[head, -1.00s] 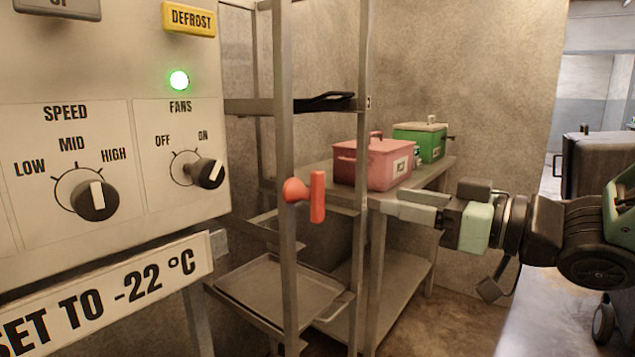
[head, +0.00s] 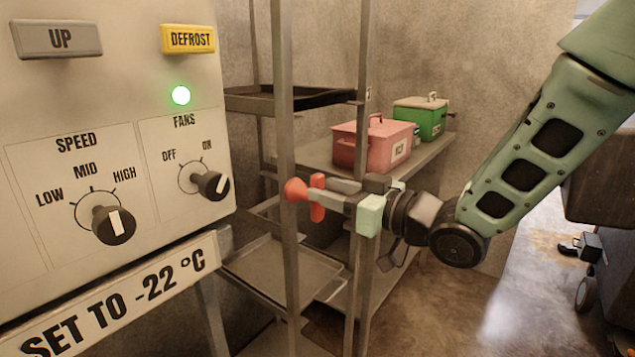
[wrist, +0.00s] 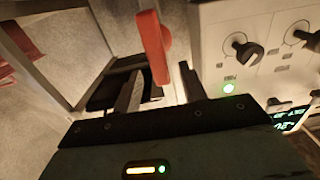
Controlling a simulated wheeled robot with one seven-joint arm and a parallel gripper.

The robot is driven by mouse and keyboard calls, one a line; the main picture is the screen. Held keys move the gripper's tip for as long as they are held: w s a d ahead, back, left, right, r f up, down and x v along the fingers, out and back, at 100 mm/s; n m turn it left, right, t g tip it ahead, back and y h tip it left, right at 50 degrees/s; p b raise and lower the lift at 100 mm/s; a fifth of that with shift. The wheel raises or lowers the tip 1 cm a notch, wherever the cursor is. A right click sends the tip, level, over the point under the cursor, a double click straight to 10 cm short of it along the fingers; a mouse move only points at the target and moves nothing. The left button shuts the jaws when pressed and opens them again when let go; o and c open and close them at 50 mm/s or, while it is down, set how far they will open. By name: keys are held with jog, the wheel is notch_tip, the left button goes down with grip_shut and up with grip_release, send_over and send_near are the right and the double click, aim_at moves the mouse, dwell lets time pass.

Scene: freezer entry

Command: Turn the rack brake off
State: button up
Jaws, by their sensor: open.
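The rack brake is a red-orange lever (head: 317,210) on a round hub (head: 296,190), fixed to the front post of the metal rack (head: 283,110). The lever hangs roughly upright. My gripper (head: 322,189) is at the lever from the right, its fingers partly covering it in the head view. In the wrist view the red lever (wrist: 153,48) reaches down into the gap between my two spread fingers (wrist: 160,78). The fingers are open; I cannot tell whether either touches the lever.
A control panel (head: 25,110) with knobs and a green light stands close on the left. Behind the rack posts, a shelf table (head: 320,166) bears a pink box (head: 362,147) and a green box (head: 428,118). A tray (head: 270,268) lies low in the rack.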

aim_at(322, 188)
jog(key=shift+x, duration=1.65)
grip_shut()
